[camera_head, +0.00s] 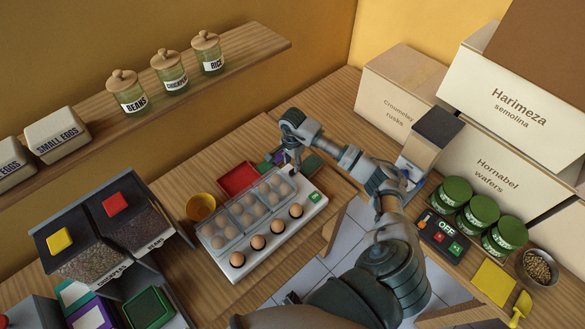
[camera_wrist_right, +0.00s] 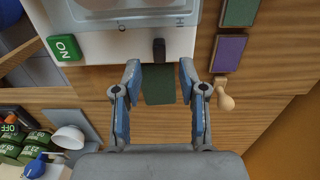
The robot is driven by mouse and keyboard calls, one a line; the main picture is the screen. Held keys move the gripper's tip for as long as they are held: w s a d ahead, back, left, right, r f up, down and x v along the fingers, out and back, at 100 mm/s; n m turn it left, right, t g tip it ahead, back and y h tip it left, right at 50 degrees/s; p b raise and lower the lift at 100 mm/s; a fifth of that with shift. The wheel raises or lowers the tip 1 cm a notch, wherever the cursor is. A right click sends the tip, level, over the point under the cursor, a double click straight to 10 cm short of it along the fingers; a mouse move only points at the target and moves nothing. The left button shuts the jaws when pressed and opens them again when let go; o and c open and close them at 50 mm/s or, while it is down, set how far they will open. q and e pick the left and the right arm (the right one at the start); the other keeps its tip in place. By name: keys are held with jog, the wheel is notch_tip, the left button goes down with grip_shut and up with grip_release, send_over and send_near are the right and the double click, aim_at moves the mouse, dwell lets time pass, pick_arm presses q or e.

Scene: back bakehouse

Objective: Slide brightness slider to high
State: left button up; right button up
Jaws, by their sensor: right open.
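The white egg lamp panel (camera_head: 215,262) lies on the wooden table with eggs under a clear cover and several in round holes along its front. A green ON button (camera_head: 315,197) sits at its right end, also in the right wrist view (camera_wrist_right: 65,48). A small black slider knob (camera_wrist_right: 158,50) stands on the panel's edge in that view, near a letter H (camera_wrist_right: 179,22); its slot is not clear. My right gripper (camera_wrist_right: 161,68) is open and empty, its fingertips just short of the knob, one to each side. In the head view it (camera_head: 291,170) is over the panel's far right corner. My left gripper is not visible.
Dark green and purple pads (camera_wrist_right: 228,52) lie near my right gripper. Bean dispensers (camera_head: 115,204) stand at left. Boxes, green tins and an OFF control box (camera_head: 444,238) are at right.

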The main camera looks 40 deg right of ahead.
aim_at(292, 172)
jog(key=shift+f, duration=2.05)
